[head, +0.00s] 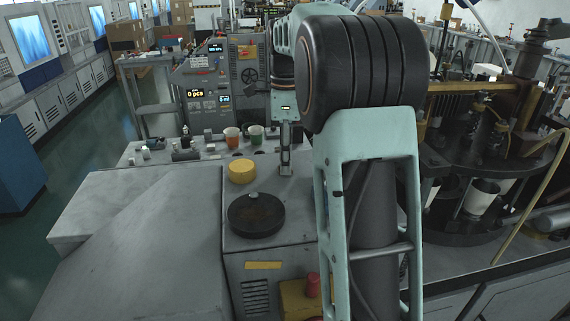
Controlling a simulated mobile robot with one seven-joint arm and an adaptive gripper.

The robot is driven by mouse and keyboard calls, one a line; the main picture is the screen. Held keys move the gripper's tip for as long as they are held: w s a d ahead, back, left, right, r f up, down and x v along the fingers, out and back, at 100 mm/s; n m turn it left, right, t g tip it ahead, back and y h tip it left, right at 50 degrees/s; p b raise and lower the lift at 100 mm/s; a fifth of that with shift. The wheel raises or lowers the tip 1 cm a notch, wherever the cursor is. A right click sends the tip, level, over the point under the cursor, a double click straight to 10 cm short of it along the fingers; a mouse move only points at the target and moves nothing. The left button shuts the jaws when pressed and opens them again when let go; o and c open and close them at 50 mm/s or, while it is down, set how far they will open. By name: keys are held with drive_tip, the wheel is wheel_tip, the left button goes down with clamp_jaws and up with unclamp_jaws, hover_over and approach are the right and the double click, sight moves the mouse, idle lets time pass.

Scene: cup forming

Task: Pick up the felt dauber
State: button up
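I cannot make out the felt dauber for certain. A short yellow cylinder (241,172) stands on the grey bench top (195,215). My arm hides the bench to the right of the disc.
An orange cup (232,136) and a green cup (256,133) stand behind the yellow cylinder, with small parts to their left. A dark carousel machine (480,165) with white cups fills the right. A red knob (313,284) is low in front. The bench's left side is clear.

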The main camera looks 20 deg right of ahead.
clamp_jaws()
drive_tip(key=shift+r, duration=0.15)
drive_tip(key=shift+r, duration=0.3)
wheel_tip(320, 180, up, 2)
drive_tip(key=shift+w+r, duration=0.1)
drive_tip(key=s+a+r+b, duration=0.2)
drive_tip(key=s+r+b, duration=0.1)
drive_tip(key=s+r, duration=0.7)
drive_tip(key=s, duration=0.4)
drive_tip(key=shift+a, duration=0.1)
